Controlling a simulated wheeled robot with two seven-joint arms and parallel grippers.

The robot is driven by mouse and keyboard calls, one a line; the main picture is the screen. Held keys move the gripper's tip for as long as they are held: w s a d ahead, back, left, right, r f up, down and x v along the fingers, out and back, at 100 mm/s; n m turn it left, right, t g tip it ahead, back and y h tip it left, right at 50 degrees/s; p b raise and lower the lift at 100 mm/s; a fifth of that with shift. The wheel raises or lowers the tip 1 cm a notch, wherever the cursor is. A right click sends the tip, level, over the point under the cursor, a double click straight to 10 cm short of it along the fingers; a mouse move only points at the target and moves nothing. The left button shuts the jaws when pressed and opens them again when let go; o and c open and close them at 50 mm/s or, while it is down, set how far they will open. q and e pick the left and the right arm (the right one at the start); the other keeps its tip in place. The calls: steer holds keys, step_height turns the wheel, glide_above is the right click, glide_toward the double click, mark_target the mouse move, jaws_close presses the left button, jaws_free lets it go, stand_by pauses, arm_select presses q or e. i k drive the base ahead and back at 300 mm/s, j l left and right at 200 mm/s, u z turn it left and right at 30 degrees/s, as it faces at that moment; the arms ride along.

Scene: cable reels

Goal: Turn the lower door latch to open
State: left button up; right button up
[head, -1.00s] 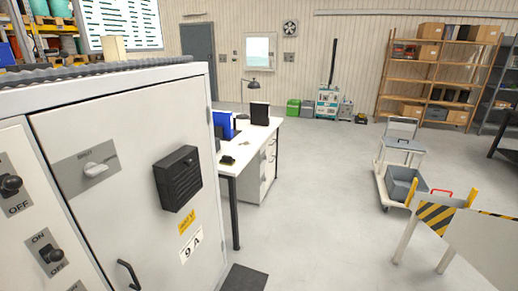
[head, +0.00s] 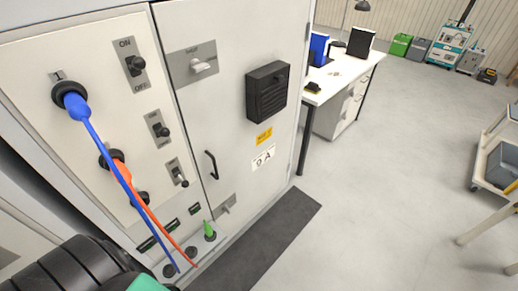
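The lower door latch (head: 226,206) is a small grey lever on a grey plate, low on the left side of the cabinet door (head: 232,110). Its lever looks slanted, but it is too small to tell its exact setting. The upper latch (head: 204,66) is a pale lever lying roughly level on a grey plate near the door's top. A black bar handle (head: 211,165) sits between the two latches. The door looks closed. Neither of my grippers shows in the head view, and nothing touches either latch.
Left of the door, a panel holds black switches (head: 135,65) and sockets with a blue cable (head: 108,155) and an orange cable (head: 160,225) hanging down. A green plug (head: 209,229) stands on a low ledge. A dark mat (head: 262,238) lies before the door. A white desk (head: 345,78) stands beyond.

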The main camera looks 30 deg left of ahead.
mark_target(225, 208)
steer(key=u, duration=1.25)
